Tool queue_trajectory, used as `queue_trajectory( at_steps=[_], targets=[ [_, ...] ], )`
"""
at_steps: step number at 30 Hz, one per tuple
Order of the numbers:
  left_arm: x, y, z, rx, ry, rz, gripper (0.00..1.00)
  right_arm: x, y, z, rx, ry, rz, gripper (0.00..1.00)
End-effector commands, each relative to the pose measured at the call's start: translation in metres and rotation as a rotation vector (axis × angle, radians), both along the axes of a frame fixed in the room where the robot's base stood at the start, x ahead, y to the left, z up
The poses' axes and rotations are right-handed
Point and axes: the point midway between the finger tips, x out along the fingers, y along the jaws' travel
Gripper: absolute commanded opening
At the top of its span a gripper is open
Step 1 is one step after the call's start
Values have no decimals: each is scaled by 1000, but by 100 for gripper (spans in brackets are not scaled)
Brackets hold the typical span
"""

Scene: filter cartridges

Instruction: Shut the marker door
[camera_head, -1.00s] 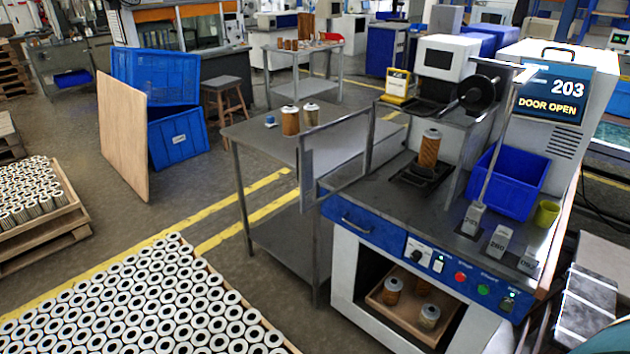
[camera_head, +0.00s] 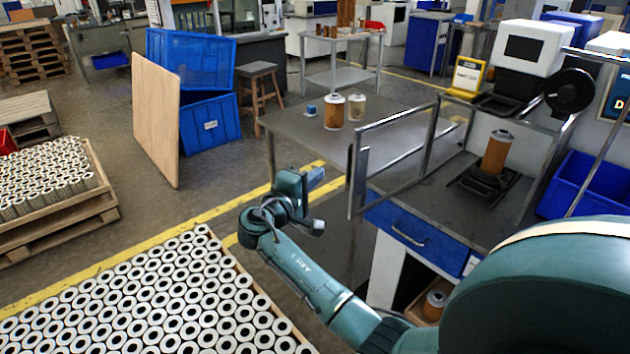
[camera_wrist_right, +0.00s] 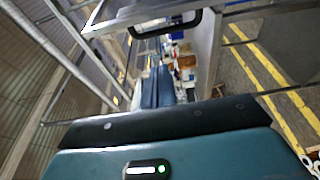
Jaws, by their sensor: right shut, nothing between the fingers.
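The marker door (camera_head: 398,118), a clear panel in a grey metal frame, stands open. It swings out from the marking machine (camera_head: 420,205) toward the left, over the front edge. A cartridge (camera_head: 496,152) stands upright in the holder inside the machine. My right gripper (camera_head: 314,178) is shut and empty, left of the door's free edge and apart from it. In the right wrist view its blue fingers (camera_wrist_right: 158,87) point away from the camera, and a black handle (camera_wrist_right: 155,28) on a grey frame shows beyond them. My left gripper is not in view.
A grey table (camera_head: 290,122) with cartridges (camera_head: 334,112) stands behind the door. A pallet of white-topped cartridges (camera_head: 190,300) lies at lower left. My right arm covers the machine's lower front. Open floor lies left of the gripper.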

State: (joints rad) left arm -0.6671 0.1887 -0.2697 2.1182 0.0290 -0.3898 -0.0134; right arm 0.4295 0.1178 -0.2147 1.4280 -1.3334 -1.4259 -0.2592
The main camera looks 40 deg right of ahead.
Motion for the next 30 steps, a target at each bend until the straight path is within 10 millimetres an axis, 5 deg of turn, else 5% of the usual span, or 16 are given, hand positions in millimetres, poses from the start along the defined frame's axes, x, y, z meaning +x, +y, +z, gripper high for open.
queue_trajectory(
  at_steps=[9, 18, 30],
  targets=[
    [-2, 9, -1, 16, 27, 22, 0, 24, -66, 2, -1, 0, -2, 0],
    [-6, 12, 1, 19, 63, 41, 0, -13, -64, 1, 2, 0, 3, 0],
    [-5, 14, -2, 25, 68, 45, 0, -17, -64, 0, 2, -2, 2, 0]
  ],
)
